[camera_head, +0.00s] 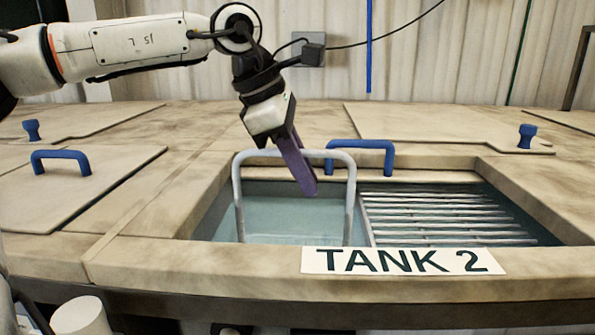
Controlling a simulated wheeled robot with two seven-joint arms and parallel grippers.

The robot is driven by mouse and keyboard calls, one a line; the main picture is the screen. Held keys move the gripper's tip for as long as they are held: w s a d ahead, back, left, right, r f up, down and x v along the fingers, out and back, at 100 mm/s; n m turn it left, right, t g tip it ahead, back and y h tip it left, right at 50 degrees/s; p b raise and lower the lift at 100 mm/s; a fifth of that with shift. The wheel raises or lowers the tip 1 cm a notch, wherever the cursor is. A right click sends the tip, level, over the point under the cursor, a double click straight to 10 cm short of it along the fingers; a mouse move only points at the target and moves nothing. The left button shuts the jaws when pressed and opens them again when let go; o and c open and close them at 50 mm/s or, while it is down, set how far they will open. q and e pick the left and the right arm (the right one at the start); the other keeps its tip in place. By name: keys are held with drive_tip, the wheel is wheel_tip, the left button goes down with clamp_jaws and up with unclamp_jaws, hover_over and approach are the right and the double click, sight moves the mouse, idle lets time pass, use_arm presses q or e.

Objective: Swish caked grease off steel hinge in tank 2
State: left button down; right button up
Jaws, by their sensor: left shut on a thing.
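Tank 2 (140,252) is open, with its white "TANK 2" sign (403,261) on the front rim. Its left part holds pale blue-green liquid (283,214). A grey arched handle (349,200) rises out of that liquid; what it is fixed to is hidden below the front rim. My left gripper (304,178) comes down from above, its purple fingers crossing the top bar of the handle, and is shut on it. The fingertips point down above the liquid. The steel hinge and its grease cannot be seen. My right gripper is out of view.
A slatted metal rack (440,214) fills the right part of the tank. Closed lids with blue handles lie at the left (60,160) and behind the tank (362,152). Blue knobs stand at the far left (31,130) and right (526,136). A corrugated wall closes the back.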

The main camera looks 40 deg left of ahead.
use_arm(q)
drive_tip(key=s+a, duration=0.2)
drive_tip(key=shift+s+a+r, duration=0.1)
drive_tip(key=shift+s+a, duration=0.05)
drive_tip(key=shift+a, duration=0.2)
idle(0.4)
drive_tip(key=shift+d, duration=0.1)
drive_tip(key=shift+w+d+p, duration=0.45)
drive_tip(key=shift+w+d, duration=0.25)
drive_tip(key=shift+d, duration=0.1)
